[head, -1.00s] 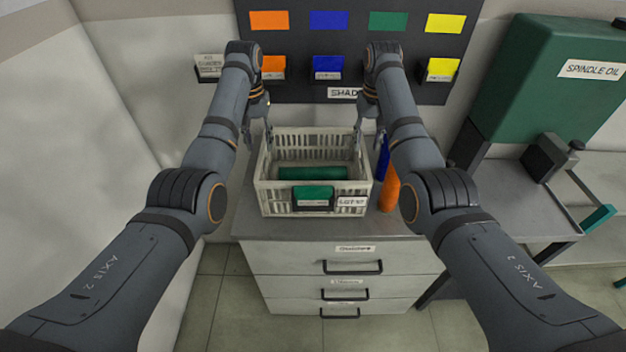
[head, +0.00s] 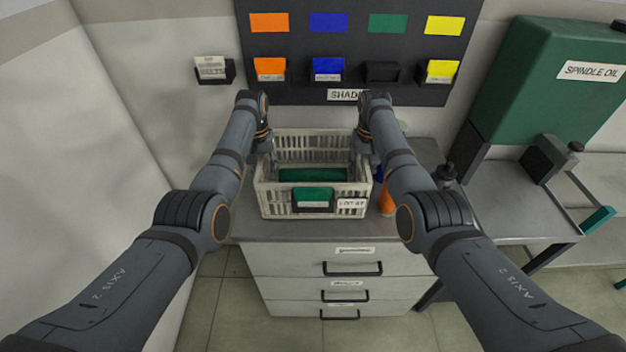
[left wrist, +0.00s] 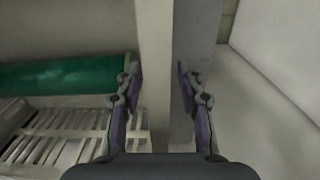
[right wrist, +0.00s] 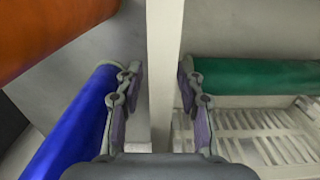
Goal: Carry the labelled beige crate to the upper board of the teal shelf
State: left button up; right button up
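The beige slatted crate (head: 273,198) stands on the grey drawer cabinet, with a green card and a white lot label on its front. A green cylinder (head: 300,175) lies inside it. My left gripper (left wrist: 158,78) is open, its fingers on either side of the crate's left wall rim. My right gripper (right wrist: 158,78) is open the same way around the right wall rim. In the head view my wrists hide the fingertips. I cannot tell whether any finger touches the rim. No teal shelf can be made out for certain.
An orange cylinder (head: 387,200) and a blue cylinder (right wrist: 75,125) stand right of the crate. Behind is a dark board (head: 290,42) with coloured cards. A green spindle oil tank (head: 540,80) and grey bench (head: 520,210) are at right. A teal bar (head: 598,219) shows at the right.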

aim_at(261, 157)
pick_arm(q)
grip_shut()
pick_arm(e)
grip_shut()
pick_arm(q)
jog(key=shift+r, duration=0.2)
pick_arm(e)
jog(key=shift+r, duration=0.2)
